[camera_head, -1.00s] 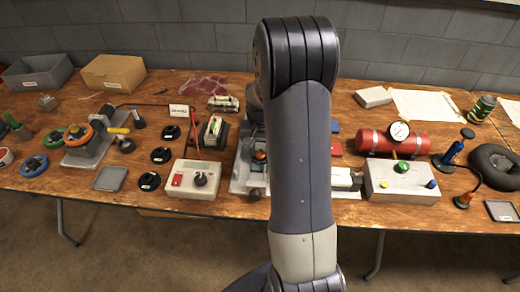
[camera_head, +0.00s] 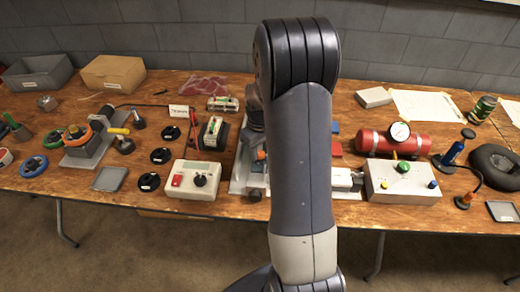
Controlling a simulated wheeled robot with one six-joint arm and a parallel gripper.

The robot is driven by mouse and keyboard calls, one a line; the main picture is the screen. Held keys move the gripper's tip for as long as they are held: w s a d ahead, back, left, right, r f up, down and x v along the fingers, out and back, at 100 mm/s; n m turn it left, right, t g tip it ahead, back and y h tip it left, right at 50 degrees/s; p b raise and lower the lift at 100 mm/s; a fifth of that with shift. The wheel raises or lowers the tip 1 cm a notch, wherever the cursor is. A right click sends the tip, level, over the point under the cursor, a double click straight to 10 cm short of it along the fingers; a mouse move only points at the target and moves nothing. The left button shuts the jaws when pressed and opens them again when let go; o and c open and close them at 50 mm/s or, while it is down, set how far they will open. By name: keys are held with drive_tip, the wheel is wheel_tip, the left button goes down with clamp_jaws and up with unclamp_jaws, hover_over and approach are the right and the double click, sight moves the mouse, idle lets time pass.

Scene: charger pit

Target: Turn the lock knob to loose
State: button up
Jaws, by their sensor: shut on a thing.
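A light grey fixture (camera_head: 236,186) stands at the table's front middle, largely behind my arm. A small orange part (camera_head: 261,155), which looks like the lock knob, shows at the left edge of my arm. Its setting cannot be read. My gripper (camera_head: 258,143) is down over the fixture at this orange part, and only a sliver of it shows left of my arm. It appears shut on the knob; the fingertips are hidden. A dark round foot or knob (camera_head: 255,194) sits at the fixture's front.
Left of the fixture stands a white box (camera_head: 188,193) with a red button and black dial. Right are a white control box (camera_head: 401,184) and a red tank (camera_head: 378,142) with a gauge. Several black discs lie left.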

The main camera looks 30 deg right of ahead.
sight(260, 153)
idle(0.3)
drive_tip(key=o, duration=1)
wheel_tip(260, 153, up, 11)
drive_tip(key=shift+f, duration=0.1)
drive_tip(key=shift+f, duration=0.1)
wheel_tip(260, 153, down, 11)
drive_tip(key=shift+r, duration=0.15)
idle(0.5)
